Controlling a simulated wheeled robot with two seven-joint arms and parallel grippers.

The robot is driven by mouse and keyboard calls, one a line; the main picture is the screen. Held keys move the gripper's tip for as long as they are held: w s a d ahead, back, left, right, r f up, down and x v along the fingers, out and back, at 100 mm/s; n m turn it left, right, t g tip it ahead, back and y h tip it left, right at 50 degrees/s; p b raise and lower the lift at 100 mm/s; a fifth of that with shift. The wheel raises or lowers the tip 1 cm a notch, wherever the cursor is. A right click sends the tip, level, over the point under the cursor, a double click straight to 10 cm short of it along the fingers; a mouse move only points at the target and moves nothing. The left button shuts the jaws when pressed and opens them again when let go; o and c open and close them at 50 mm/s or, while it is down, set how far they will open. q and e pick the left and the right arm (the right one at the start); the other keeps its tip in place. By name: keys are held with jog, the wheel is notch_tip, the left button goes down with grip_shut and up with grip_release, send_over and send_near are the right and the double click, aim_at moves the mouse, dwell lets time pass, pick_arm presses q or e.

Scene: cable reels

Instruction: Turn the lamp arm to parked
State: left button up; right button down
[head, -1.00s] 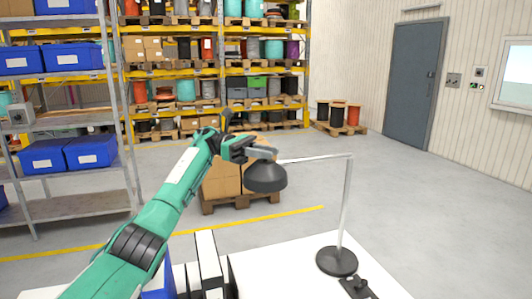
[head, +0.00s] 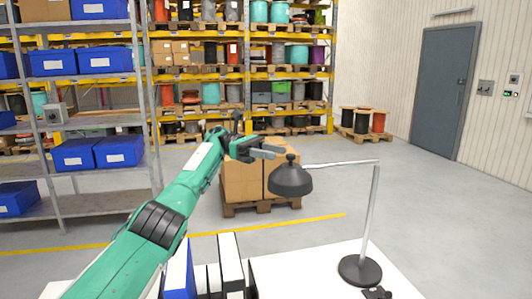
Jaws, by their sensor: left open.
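The desk lamp stands on a white table, with a round black base (head: 360,270), an upright grey post (head: 371,212) and a thin, near-level lamp arm (head: 341,163). The lamp arm points left from the post top and carries a dark cone-shaped shade (head: 290,181) with a small knob on top. My left gripper (head: 275,151) is open, just left of and level with the knob. It seems to hold nothing, and a small gap shows between its fingers and the knob. My right gripper is out of view.
The white table (head: 310,275) bears several upright binders (head: 231,262) at its left and a small black object (head: 378,292) near the front. Behind are boxes on a pallet (head: 243,180), a grey shelf with blue bins (head: 88,153) and racks of reels. Floor right of the lamp is clear.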

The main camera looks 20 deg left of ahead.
pick_arm(q)
jog(key=shift+w+a, duration=0.1)
jog(key=shift+a, duration=0.75)
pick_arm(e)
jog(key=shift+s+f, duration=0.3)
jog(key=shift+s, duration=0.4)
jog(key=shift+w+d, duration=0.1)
